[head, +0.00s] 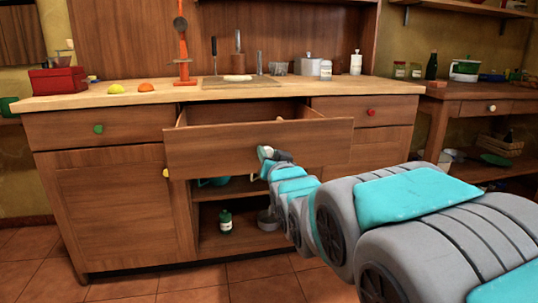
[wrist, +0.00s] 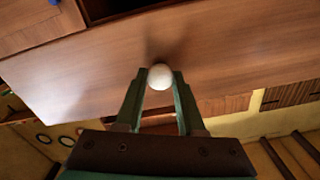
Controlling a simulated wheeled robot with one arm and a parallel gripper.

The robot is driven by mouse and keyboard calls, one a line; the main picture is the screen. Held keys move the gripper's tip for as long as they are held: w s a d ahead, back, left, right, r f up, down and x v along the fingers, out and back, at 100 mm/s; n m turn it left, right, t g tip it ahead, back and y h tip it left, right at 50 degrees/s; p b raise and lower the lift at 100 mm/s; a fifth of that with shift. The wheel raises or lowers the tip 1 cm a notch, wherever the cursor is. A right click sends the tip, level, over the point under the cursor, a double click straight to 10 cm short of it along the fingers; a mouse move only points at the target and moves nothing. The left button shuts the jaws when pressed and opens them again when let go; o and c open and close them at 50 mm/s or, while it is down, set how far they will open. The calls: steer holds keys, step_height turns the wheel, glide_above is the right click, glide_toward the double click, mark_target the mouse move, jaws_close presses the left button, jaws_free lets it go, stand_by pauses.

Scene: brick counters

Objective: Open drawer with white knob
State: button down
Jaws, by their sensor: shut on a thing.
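The wooden drawer (head: 215,150) in the middle of the counter is pulled out, with its front panel well ahead of the cabinet face and its inside partly showing. The drawer front also fills much of the wrist view (wrist: 80,80). Its round white knob (wrist: 160,76) sits between the fingertips of my gripper (wrist: 159,82). The two fingers are shut on the knob.
A drawer with a green knob (head: 98,129) is shut at left, and one with a red knob (head: 371,112) is shut at right. Below the open drawer, a shelf space holds a green bottle (head: 225,221) and a grey pot (head: 268,220). The tiled floor (head: 200,282) in front is clear.

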steer(key=c, duration=0.5)
jaws_free()
steer(key=shift+v, duration=3.9)
